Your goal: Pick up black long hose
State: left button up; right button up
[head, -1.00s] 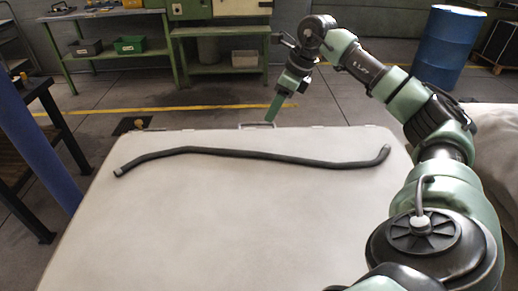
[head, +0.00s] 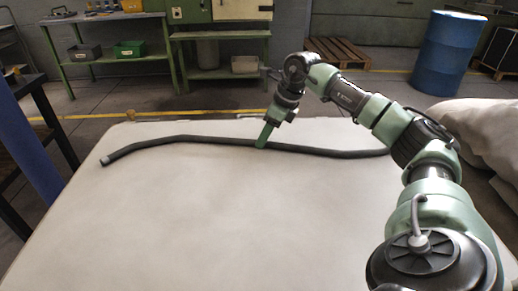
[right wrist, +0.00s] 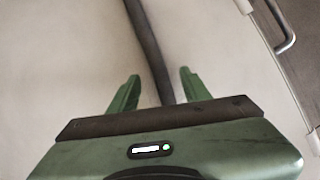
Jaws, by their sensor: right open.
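The black long hose (head: 200,139) lies slightly curved across the far part of the pale table (head: 180,220). Its light left end shows in the head view; its right end is behind my right arm. My right gripper (head: 263,141) points down at the middle of the hose. In the right wrist view the right gripper (right wrist: 156,92) is open, with the hose (right wrist: 150,45) running between its two green fingers, apart from both. I cannot tell the height of the fingertips over the table. My left gripper is not in view.
A metal handle (right wrist: 285,30) shows at the table's edge in the right wrist view. Green workbenches (head: 110,58) stand at the back, a blue barrel (head: 447,52) at the back right, and a pallet (head: 338,52) nearby. The table's front is clear.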

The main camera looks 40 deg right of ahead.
jog(key=shift+x, duration=0.8)
grip_shut()
jog(key=shift+r, duration=0.1)
dwell(0.7)
